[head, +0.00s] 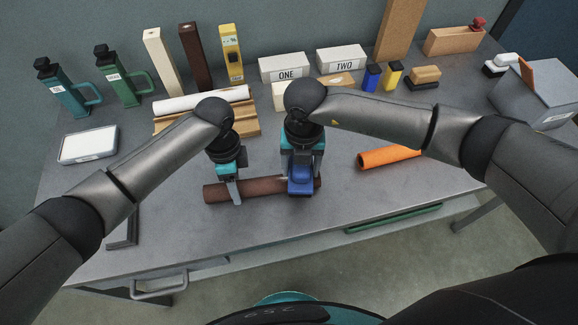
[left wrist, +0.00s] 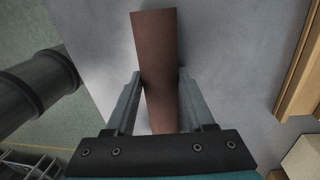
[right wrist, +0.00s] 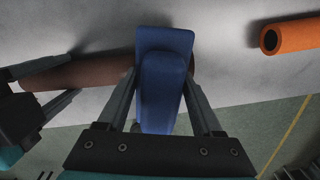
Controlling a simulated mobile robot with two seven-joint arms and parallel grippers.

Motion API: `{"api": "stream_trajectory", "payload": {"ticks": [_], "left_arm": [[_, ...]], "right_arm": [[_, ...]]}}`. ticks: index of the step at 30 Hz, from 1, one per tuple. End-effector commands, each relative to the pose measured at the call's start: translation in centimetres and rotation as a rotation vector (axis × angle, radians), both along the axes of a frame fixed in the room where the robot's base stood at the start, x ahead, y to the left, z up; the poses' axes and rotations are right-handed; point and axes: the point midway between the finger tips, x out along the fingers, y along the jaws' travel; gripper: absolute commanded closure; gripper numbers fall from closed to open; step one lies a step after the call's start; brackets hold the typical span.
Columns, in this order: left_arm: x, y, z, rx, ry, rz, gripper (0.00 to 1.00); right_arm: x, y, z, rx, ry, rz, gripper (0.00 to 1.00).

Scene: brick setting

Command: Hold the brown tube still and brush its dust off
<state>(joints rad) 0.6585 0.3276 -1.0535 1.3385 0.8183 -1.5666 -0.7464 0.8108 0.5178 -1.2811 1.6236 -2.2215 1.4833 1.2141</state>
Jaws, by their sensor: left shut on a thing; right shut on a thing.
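The brown tube (head: 262,188) lies flat near the front middle of the grey table. My left gripper (head: 235,197) is shut on the tube toward its left end; the tube shows between its fingers in the left wrist view (left wrist: 158,70). My right gripper (head: 302,185) is shut on a blue brush (head: 300,187), which sits over the right part of the tube. In the right wrist view the brush (right wrist: 163,75) covers part of the tube (right wrist: 85,74). The bristles are hidden, so I cannot tell whether they touch the tube. No dust is clearly visible.
An orange tube (head: 388,157) lies to the right on the table (head: 330,215). A white roll (head: 200,99) rests on a wooden holder (head: 240,125) behind my left gripper. Boxes labelled ONE (head: 285,68) and TWO (head: 341,58) stand at the back. A grey bin (head: 540,100) is far right.

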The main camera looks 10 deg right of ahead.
Motion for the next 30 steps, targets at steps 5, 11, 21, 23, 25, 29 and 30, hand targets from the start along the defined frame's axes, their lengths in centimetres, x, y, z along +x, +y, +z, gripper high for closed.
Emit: {"api": "stream_trajectory", "payload": {"ticks": [5, 11, 21, 23, 25, 29, 30], "left_arm": [[0.0, 0.0, 0.1, -0.001, -0.001, 0.0, 1.0], [0.0, 0.0, 0.0, 0.0, -0.001, 0.0, 1.0], [0.0, 0.0, 0.0, -0.001, -0.001, 0.0, 1.0], [0.0, 0.0, 0.0, -0.001, -0.001, 0.0, 1.0], [0.0, 0.0, 0.0, -0.001, -0.001, 0.0, 1.0], [0.0, 0.0, 0.0, -0.001, -0.001, 0.0, 1.0], [0.0, 0.0, 0.0, -0.001, -0.001, 0.0, 1.0]], "right_arm": [[0.0, -1.7, 0.0, -0.001, 0.0, -0.003, 0.85], [0.0, -1.6, 0.0, 0.003, 0.0, 0.002, 0.85], [0.0, 1.5, 0.0, 0.002, 0.0, 0.0, 0.85], [0.0, 2.1, 0.0, 0.002, 0.0, 0.001, 0.85], [0.0, 2.7, 0.0, 0.003, -0.001, 0.002, 0.85], [0.0, 3.9, 0.0, 0.002, 0.0, 0.0, 0.85], [0.0, 4.3, 0.0, 0.002, 0.0, 0.0, 0.85]]}}
